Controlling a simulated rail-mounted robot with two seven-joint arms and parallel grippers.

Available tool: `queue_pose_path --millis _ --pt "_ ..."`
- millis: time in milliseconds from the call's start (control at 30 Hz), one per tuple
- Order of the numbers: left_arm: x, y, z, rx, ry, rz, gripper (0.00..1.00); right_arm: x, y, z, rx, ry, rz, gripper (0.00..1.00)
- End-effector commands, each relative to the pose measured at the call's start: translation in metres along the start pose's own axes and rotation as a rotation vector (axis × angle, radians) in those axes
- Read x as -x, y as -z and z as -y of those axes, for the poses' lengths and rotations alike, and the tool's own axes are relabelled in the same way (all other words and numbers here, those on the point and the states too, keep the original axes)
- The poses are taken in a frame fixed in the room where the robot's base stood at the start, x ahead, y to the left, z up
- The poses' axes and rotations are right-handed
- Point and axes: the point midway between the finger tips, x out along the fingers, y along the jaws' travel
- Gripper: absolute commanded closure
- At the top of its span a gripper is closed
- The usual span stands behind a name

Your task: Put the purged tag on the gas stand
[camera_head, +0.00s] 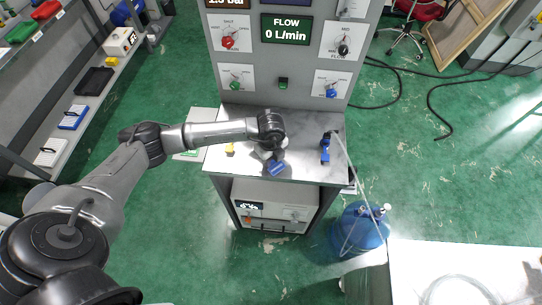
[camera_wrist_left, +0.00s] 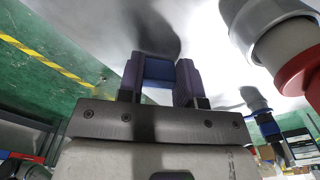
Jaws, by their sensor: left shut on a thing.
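The gas stand (camera_head: 295,50) is a grey panel with dials, knobs and a "FLOW 0 L/min" display, above a pale shelf top (camera_head: 222,165). My left gripper (camera_head: 274,160) is over the front middle of this top. In the left wrist view my left gripper (camera_wrist_left: 159,75) is shut on a small blue piece (camera_wrist_left: 158,69). The blue piece also shows in the head view (camera_head: 277,168), near the shelf's front edge. No lettering on it can be read. Whether it touches the top is unclear. My right gripper is not in view.
A blue fitting (camera_head: 326,150) with a pale hose stands on the shelf's right side. A small yellow item (camera_head: 230,149) is at its left. A blue cylinder (camera_head: 360,228) stands on the floor at right. In the wrist view, a white-and-red cylindrical part (camera_wrist_left: 285,45) is close at upper right.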

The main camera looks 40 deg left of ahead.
Motion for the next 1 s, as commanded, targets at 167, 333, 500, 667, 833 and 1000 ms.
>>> queue_pose_path --millis 167,333,500,667,833,1000 --pt "-0.002 0.0 0.0 0.0 0.0 0.0 0.56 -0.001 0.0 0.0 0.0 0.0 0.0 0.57" --pt "-0.002 0.0 0.0 0.0 0.0 0.0 0.42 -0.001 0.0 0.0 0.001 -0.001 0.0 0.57" --pt "-0.001 0.0 0.0 0.0 0.0 0.0 0.42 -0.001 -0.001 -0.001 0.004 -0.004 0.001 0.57" --pt "0.006 0.0 0.0 0.0 0.001 0.0 0.42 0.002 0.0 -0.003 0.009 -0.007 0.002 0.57" --pt "0.033 0.0 0.001 0.0 0.003 0.001 0.42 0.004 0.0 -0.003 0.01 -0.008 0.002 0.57" --pt "0.066 0.0 0.001 0.0 0.003 0.001 0.42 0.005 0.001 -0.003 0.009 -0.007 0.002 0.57"
